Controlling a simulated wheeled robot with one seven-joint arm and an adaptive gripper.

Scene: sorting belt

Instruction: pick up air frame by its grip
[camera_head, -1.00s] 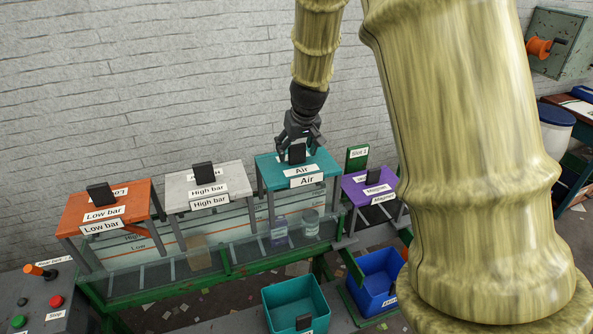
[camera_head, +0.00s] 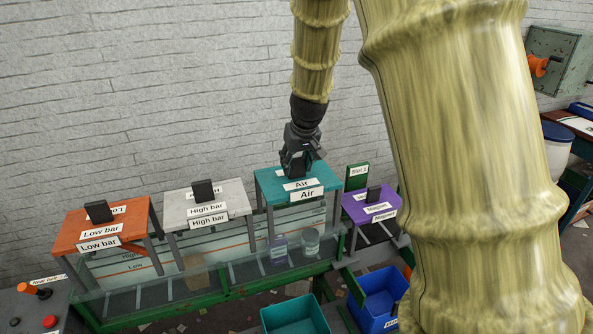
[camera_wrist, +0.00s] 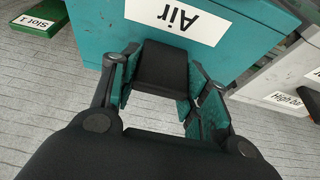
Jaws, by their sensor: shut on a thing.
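The air frame (camera_head: 270,180) is a teal table-like frame with "Air" labels, standing over the belt between the white high bar frame and the purple magnet frame. Its black block grip (camera_wrist: 162,70) rises from the top. My gripper (camera_head: 297,168) points down onto it, with its two fingers on opposite sides of the grip, shut on it. In the wrist view the teal top (camera_wrist: 235,45) lies just beyond the fingers. My gripper hides most of the grip in the head view. I cannot tell whether the frame's legs bear weight.
The orange low bar frame (camera_head: 75,228), white high bar frame (camera_head: 180,208) and purple magnet frame (camera_head: 355,208) stand close by. Jars (camera_head: 311,240) are on the belt beneath the air frame. Teal (camera_head: 278,322) and blue (camera_head: 382,292) bins are in front.

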